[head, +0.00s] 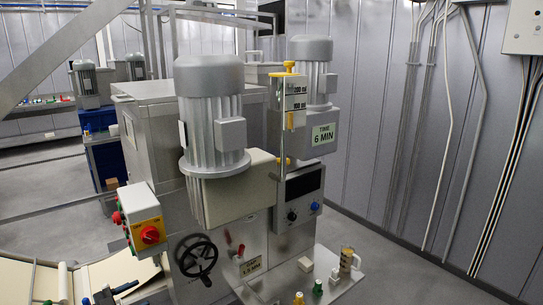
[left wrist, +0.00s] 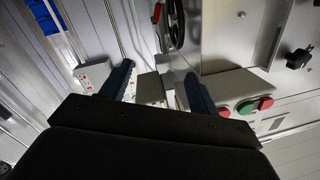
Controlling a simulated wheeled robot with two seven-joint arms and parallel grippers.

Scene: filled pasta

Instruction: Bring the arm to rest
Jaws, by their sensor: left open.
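My left gripper (left wrist: 158,70) shows in the left wrist view with its two dark blue fingers spread wide apart. No object is held between them. A grey block-like part shows beyond the gap, apparently farther off. In the head view, dark and pale pieces at the lower left edge may belong to this arm, but I cannot tell. My right gripper is in neither view.
A large steel machine (head: 137,142) with motors fills the middle. Its front has a black handwheel (head: 196,257) and a control box with a red switch (head: 151,235). Open floor (head: 400,275) lies right.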

